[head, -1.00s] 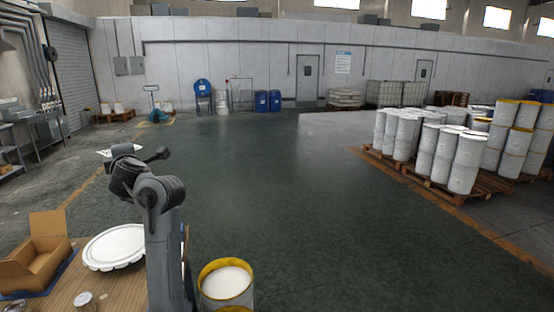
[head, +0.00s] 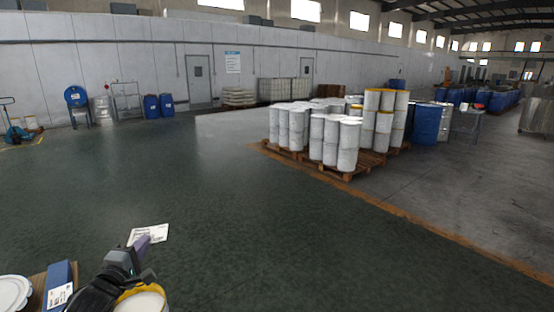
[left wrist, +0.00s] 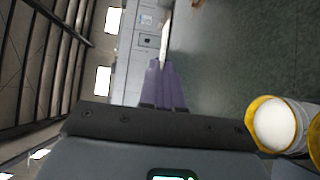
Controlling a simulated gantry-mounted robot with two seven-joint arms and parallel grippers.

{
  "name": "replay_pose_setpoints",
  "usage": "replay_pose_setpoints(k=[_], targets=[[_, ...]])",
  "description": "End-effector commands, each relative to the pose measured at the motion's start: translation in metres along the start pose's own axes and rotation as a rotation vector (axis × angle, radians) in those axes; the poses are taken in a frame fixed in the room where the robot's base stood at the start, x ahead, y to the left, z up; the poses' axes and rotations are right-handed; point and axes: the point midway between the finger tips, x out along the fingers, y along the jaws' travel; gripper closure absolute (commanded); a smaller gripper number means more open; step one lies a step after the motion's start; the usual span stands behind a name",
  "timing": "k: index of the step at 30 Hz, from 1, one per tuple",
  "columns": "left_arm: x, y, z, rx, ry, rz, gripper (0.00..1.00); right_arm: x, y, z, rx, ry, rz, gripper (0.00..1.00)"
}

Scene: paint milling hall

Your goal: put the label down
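The label is a flat white card with dark print (head: 150,233). It is in the lower left of the head view, held out in front of my left gripper (head: 140,246). In the left wrist view it shows nearly edge-on as a thin pale strip (left wrist: 165,42) at the tips of the purple fingers (left wrist: 163,68). The left gripper is shut on it, and the label is in the air. My right gripper is in neither view now.
A yellow-rimmed bucket with white contents (head: 147,299) stands just below my left gripper. A blue item with a white tag (head: 59,274) and a white round lid (head: 14,293) are at lower left. Drums on pallets (head: 340,145) stand farther off. The green floor between is open.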

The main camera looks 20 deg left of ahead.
Motion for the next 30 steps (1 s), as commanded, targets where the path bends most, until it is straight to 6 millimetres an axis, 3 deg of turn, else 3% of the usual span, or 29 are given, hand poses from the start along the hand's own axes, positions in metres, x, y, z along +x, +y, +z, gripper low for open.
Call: replay_pose_setpoints(k=[1, 6, 15, 17, 30], targets=[[-0.002, -0.029, 0.020, 0.004, -0.057, -0.013, 1.00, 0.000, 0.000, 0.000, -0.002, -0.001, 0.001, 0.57], [-0.020, -0.103, 0.080, -0.001, -0.224, -0.011, 1.00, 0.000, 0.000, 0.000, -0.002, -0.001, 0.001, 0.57], [-0.069, -0.197, 0.150, -0.001, -0.419, -0.004, 1.00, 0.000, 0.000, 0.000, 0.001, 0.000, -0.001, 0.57], [-0.080, -0.213, 0.161, -0.002, -0.449, -0.005, 1.00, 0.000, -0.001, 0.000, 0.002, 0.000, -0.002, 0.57], [-0.114, -0.239, 0.256, -0.012, -0.347, 0.002, 1.00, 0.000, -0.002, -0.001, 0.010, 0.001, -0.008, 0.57]])
